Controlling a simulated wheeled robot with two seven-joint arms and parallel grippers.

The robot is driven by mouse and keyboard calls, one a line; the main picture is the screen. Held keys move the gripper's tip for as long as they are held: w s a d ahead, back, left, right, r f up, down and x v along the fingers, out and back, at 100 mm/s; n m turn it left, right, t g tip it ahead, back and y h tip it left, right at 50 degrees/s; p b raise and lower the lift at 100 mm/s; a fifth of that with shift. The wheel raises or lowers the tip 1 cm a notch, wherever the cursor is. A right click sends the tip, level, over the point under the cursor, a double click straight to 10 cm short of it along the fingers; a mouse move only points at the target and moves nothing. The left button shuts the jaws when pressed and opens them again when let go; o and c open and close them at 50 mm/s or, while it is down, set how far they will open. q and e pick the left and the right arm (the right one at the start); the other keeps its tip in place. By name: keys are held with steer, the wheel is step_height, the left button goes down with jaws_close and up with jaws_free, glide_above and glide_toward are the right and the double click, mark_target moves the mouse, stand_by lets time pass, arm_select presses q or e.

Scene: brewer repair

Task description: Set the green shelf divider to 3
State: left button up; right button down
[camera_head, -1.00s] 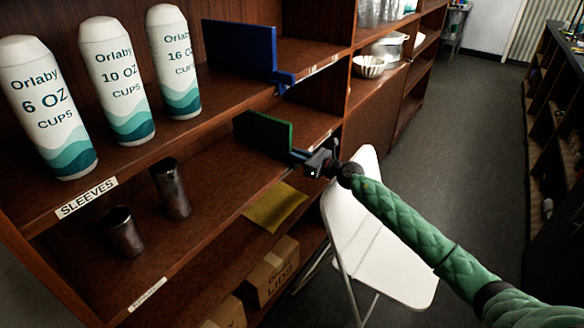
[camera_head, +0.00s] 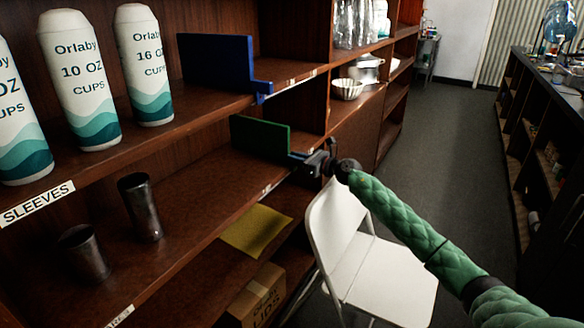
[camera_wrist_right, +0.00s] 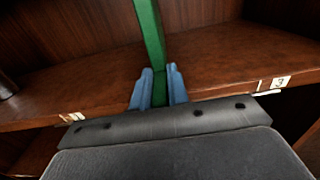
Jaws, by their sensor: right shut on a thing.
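The green shelf divider (camera_head: 262,137) stands upright on the middle shelf (camera_head: 205,190), below the blue divider (camera_head: 215,62). My right gripper (camera_head: 303,158) is at the shelf's front edge, shut on the front end of the green divider. In the right wrist view the green divider (camera_wrist_right: 150,35) rises between the two blue-grey fingers (camera_wrist_right: 158,88). A white label with a 3 (camera_wrist_right: 280,81) is on the shelf edge to the right of the fingers there. Another label (camera_wrist_right: 72,118) is to the left, too cut off to read. My left gripper is not in view.
Two metal cups (camera_head: 140,207) stand on the middle shelf at left. Sleeves of cups (camera_head: 80,85) stand on the upper shelf. A white folding chair (camera_head: 365,265) stands below my right arm. A yellow cloth (camera_head: 256,229) and a cardboard box (camera_head: 257,297) are lower down.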

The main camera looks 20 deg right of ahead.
arm_select(q)
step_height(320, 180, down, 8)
steer(key=b, duration=0.7)
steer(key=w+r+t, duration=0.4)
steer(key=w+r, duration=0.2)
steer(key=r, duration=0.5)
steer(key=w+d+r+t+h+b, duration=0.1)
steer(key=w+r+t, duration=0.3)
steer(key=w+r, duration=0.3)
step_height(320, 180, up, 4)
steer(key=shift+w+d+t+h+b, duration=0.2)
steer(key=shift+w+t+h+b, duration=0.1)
arm_select(e)
steer(key=w+d, duration=0.2)
steer(key=d, duration=0.1)
steer(key=w+d, duration=0.3)
steer(key=d, duration=0.1)
steer(key=w+d, duration=0.2)
steer(key=d, duration=0.1)
steer(key=shift+w+d+r, duration=0.15)
steer(key=shift+w, duration=0.15)
